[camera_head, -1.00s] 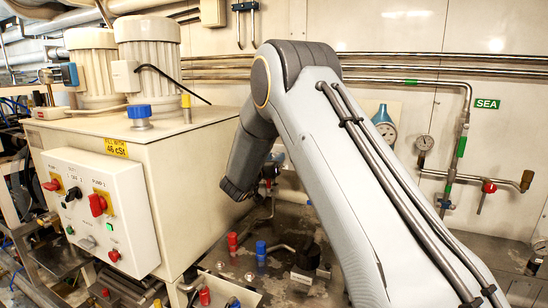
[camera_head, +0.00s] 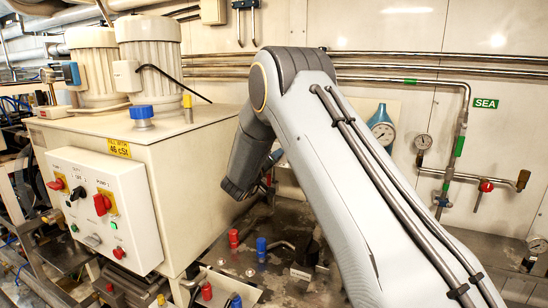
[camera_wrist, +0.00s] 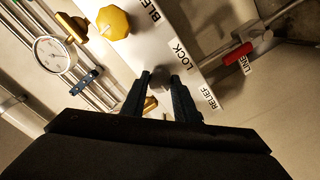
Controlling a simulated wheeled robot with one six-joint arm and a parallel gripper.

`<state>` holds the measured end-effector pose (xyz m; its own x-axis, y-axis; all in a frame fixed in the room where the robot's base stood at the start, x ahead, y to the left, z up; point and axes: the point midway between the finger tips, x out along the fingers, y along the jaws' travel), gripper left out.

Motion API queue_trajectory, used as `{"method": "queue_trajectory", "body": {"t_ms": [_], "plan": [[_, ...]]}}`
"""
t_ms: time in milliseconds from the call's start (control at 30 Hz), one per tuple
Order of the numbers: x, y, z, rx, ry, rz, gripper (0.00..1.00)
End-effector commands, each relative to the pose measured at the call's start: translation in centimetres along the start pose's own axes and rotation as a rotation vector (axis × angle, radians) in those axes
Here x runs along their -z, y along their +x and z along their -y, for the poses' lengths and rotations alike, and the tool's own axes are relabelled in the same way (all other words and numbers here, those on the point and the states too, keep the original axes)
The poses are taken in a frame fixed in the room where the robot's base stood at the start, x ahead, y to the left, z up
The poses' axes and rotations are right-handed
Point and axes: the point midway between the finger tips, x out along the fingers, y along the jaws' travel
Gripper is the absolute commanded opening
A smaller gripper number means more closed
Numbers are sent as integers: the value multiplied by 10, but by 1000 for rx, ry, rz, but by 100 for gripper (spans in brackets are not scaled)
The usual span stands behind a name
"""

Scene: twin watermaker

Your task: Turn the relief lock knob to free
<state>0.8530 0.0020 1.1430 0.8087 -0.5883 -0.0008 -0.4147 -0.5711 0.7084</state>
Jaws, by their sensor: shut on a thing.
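In the wrist view, my gripper (camera_wrist: 161,77) has its two dark fingers closed on a small grey knob (camera_wrist: 160,75), the relief lock knob. It is mounted on a pale panel (camera_wrist: 190,45) with the labels LOCK and RELIEF printed beside it. The fingers and gripper body hide most of the knob, so I cannot tell which way it is turned. In the head view, my arm's wrist hangs in front of the back wall, and neither the fingertips nor the knob can be made out.
In the wrist view, a yellow knob (camera_wrist: 113,22) stands close at the upper left, with a round gauge (camera_wrist: 54,54) further left. A red handle (camera_wrist: 237,57) is at the right. In the head view, a white control box (camera_head: 105,208) stands left of my arm.

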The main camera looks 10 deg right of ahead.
Motion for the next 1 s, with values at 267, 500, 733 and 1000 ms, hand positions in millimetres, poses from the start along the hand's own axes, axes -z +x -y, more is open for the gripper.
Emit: {"method": "queue_trajectory", "body": {"t_ms": [267, 500, 733, 1000], "plan": [[5, 0, 0, 0, -12, -8, 5], [5, 0, 0, 0, -12, -8, 30], [2, 1, -1, -1, -12, -3, 46], [0, -7, 0, 0, -13, -2, 46]]}}
